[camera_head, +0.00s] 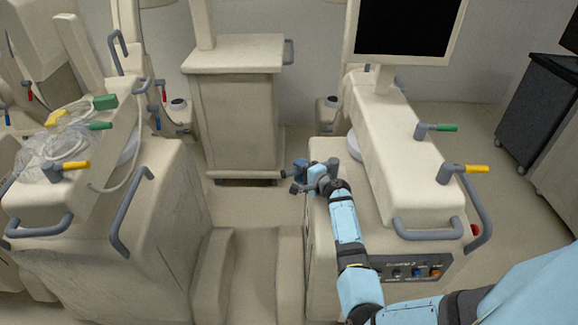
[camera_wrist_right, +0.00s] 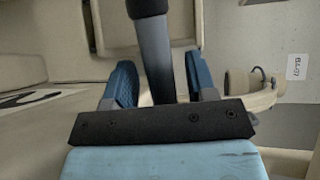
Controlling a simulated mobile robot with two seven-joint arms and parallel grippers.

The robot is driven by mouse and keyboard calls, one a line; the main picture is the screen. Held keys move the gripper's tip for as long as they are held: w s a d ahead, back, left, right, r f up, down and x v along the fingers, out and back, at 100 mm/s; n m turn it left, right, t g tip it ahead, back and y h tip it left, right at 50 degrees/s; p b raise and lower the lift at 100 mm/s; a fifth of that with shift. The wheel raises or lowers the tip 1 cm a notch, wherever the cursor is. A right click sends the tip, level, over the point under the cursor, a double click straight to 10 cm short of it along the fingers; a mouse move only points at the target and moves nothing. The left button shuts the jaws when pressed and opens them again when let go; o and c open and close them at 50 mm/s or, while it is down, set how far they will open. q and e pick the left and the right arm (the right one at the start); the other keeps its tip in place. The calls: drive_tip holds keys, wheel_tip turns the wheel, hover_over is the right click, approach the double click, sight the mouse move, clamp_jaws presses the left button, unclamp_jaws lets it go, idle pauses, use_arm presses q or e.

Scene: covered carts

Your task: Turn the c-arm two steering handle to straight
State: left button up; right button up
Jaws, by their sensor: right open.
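The c-arm two (camera_head: 400,160) is the cream cart at the right, under the dark screen. My right gripper is open above the cart's left rear corner. In the right wrist view, a grey bar (camera_wrist_right: 155,60) with a dark end runs between the two blue fingers, with gaps on both sides. Whether a finger touches it cannot be told. The gripper and wrist partly hide the handle's base. My left gripper is not in view.
Another cream cart (camera_head: 150,215) with grey handles and clear plastic covering stands at the left. A tall cream cart (camera_head: 238,115) stands at the back. A dark cabinet (camera_head: 545,110) is at the far right. Floor shows in the gap between the two front carts.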

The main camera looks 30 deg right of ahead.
drive_tip(key=shift+w+f, duration=0.15)
drive_tip(key=shift+w, duration=0.2)
drive_tip(key=shift+s, duration=0.1)
drive_tip(key=shift+c, duration=0.7)
clamp_jaws()
drive_tip(key=shift+s+n+y+b, duration=0.3)
drive_tip(key=shift+s+y+b, duration=0.05)
drive_tip(key=shift+y, duration=0.05)
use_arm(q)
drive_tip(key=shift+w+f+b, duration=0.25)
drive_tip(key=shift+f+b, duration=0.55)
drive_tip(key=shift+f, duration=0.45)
use_arm(e)
drive_tip(key=s+n+g+y, duration=0.1)
drive_tip(key=s+n+y, duration=0.1)
drive_tip(key=y, duration=0.1)
drive_tip(key=shift+s+a, duration=0.2)
